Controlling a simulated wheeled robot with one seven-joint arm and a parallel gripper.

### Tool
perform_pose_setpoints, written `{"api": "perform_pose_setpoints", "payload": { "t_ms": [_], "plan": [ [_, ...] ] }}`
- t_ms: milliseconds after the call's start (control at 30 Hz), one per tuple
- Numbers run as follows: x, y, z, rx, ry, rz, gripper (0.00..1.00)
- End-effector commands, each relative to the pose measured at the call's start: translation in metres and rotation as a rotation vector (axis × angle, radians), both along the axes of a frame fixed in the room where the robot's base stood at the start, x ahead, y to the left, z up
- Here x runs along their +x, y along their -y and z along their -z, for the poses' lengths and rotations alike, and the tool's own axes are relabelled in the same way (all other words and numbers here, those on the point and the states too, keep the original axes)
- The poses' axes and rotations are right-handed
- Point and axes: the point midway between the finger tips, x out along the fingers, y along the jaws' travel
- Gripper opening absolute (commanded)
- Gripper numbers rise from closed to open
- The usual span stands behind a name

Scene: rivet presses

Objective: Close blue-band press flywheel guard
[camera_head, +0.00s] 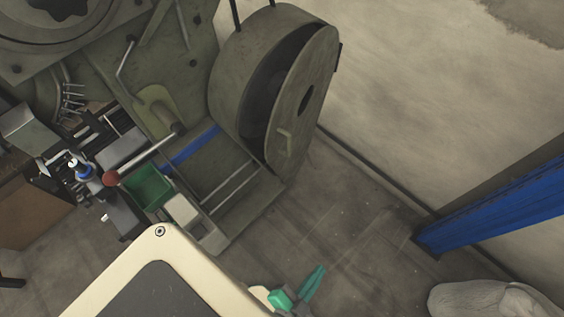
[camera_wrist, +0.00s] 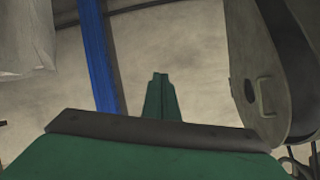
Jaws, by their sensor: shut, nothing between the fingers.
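The press with a blue band (camera_head: 190,150) on its base stands at the upper left in the head view. Its round flywheel guard (camera_head: 305,95) is a grey-green disc cover with a dark hole and a small handle (camera_head: 285,143). The guard stands ajar, with a dark gap between it and the housing (camera_head: 240,75). In the wrist view the guard (camera_wrist: 285,65) is at the right, with its handle (camera_wrist: 263,96) facing me. My gripper (camera_head: 318,275) has green fingers and is at the bottom of the head view, below and apart from the guard. In the wrist view its fingers (camera_wrist: 161,82) are together and empty.
A blue post (camera_head: 490,212) stands at the right, with a pale sack (camera_head: 480,299) below it. A green bin (camera_head: 148,186) and a red-knobbed lever (camera_head: 111,178) are left of the guard. The floor between guard and post is clear.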

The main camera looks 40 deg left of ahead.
Motion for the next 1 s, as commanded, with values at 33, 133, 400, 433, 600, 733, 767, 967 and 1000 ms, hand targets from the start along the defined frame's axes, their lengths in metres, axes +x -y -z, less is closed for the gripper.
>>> {"api": "perform_pose_setpoints", "payload": {
  "t_ms": [33, 133, 400, 433, 600, 733, 767, 967, 1000],
  "plan": [
    [0.011, -0.002, 0.025, 0.095, -0.043, 0.030, 0.00],
    [0.025, -0.013, 0.075, 0.309, -0.155, 0.093, 0.00],
    [0.074, -0.065, 0.164, 0.870, -0.465, 0.224, 0.00],
    [0.080, -0.071, 0.169, 0.930, -0.503, 0.234, 0.00],
    [0.117, -0.109, 0.181, 1.250, -0.723, 0.277, 0.00],
    [0.146, -0.134, 0.169, 1.461, -0.914, 0.277, 0.00],
    [0.152, -0.139, 0.164, 1.506, -0.960, 0.274, 0.00],
    [0.191, -0.161, 0.109, 1.734, -1.299, 0.209, 0.00],
    [0.198, -0.162, 0.095, 1.764, -1.371, 0.187, 0.00]
  ]
}}
